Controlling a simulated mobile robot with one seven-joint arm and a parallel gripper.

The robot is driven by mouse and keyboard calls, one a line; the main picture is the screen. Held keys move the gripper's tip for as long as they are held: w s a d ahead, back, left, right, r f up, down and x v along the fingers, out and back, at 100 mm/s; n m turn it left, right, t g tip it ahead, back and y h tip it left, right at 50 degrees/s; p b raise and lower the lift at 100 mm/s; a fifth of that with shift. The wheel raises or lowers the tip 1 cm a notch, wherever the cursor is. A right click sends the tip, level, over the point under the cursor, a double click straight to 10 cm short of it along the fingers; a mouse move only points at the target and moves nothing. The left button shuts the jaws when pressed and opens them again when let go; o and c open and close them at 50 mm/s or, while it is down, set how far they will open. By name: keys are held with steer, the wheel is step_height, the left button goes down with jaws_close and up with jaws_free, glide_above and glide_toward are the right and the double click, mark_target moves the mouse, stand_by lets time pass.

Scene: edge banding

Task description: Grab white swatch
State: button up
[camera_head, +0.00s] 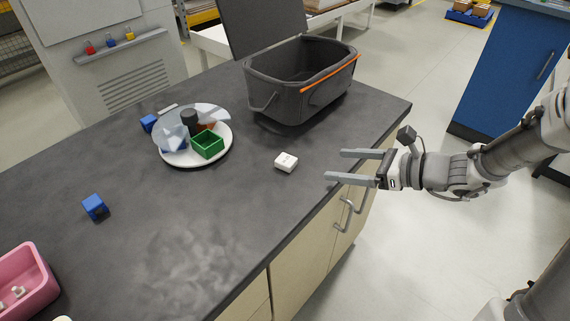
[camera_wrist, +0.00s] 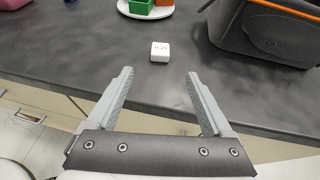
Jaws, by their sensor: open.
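A small white block with dark marks on top, which looks like the white swatch (camera_head: 286,162), lies on the dark counter (camera_head: 190,240) near its front edge. In the wrist view the white swatch (camera_wrist: 160,51) lies ahead of my fingers, a little left of centre between them. My gripper (camera_head: 333,165) is open and empty. It is to the right of the swatch, around the counter's front edge, and does not touch the swatch. In the wrist view my gripper's (camera_wrist: 160,75) two fingers are spread wide.
A white plate (camera_head: 222,152) holding a green box (camera_head: 207,145) and other pieces stands behind the swatch. A dark grey bin (camera_head: 285,110) with an orange handle is at the back right. Blue blocks (camera_head: 95,206) and a pink container (camera_head: 40,285) are at left.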

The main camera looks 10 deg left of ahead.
steer(key=b, duration=0.2)
glide_toward(291, 161)
steer(key=x, duration=0.4)
steer(key=shift+a+r, duration=0.1)
steer(key=b+x, duration=0.2)
steer(key=x, duration=0.2)
steer(key=shift+f, duration=0.25)
steer(key=shift+w+a+f+b, duration=0.1)
steer(key=shift+w+a+b, duration=0.1)
steer(key=shift+a+b, duration=0.2)
jaws_close()
